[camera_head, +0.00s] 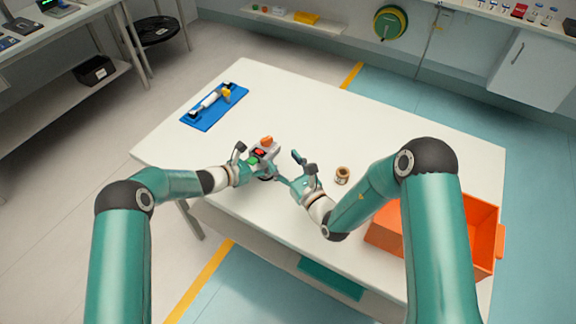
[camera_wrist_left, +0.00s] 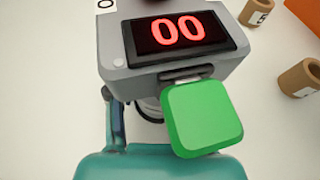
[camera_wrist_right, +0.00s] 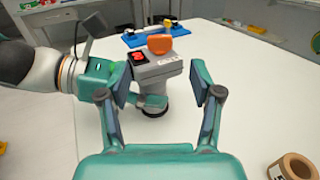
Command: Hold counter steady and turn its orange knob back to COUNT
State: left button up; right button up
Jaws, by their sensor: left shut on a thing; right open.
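The grey counter (camera_head: 264,155) stands on the white table, with its orange knob (camera_head: 267,141) on top. The knob also shows in the right wrist view (camera_wrist_right: 160,45), beside a red display. In the left wrist view the display (camera_wrist_left: 168,32) reads 00, and a green paddle (camera_wrist_left: 203,115) juts from the counter. My left gripper (camera_head: 251,166) is shut on the counter below its head; the paddle hides one finger in the left wrist view. My right gripper (camera_head: 288,170) is open and empty, with the counter ahead between its fingers in the right wrist view. The knob's setting cannot be read.
A cardboard roll (camera_head: 342,175) stands right of my right gripper; the left wrist view shows two rolls (camera_wrist_left: 300,78). An orange bin (camera_head: 480,215) is at the table's right. A blue fixture (camera_head: 214,106) lies at the back left. The table behind the counter is clear.

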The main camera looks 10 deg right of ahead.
jog(key=shift+v, duration=0.85)
